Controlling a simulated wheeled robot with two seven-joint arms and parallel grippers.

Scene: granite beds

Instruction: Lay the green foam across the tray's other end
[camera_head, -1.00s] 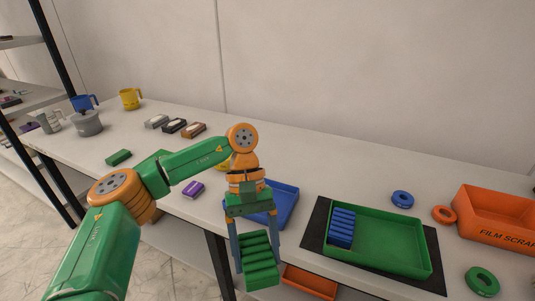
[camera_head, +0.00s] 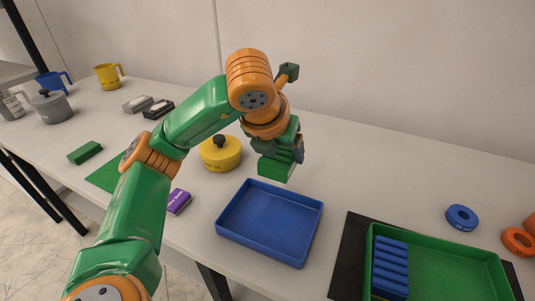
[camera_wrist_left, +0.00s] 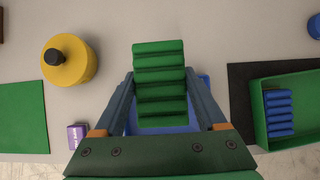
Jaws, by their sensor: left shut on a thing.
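The green foam (camera_head: 276,169) is a ribbed block. It is held between the fingers of my left gripper (camera_head: 281,155), above the table behind the blue tray. In the left wrist view the foam (camera_wrist_left: 160,78) shows its ribs between the two fingers. The green tray (camera_head: 450,250) lies on a dark mat at the lower right, partly cut off by the frame. A ribbed blue foam (camera_head: 390,268) lies inside at its left end; the rest of the tray that shows is bare. My foam is apart from the tray, to its left. My right gripper is out of view.
A blue tray (camera_head: 228,228) stands empty left of the dark mat (camera_head: 347,258). A yellow lidded pot (camera_head: 218,155) is close left of my gripper. A blue ring (camera_head: 462,217) and an orange ring (camera_head: 517,241) lie behind the green tray.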

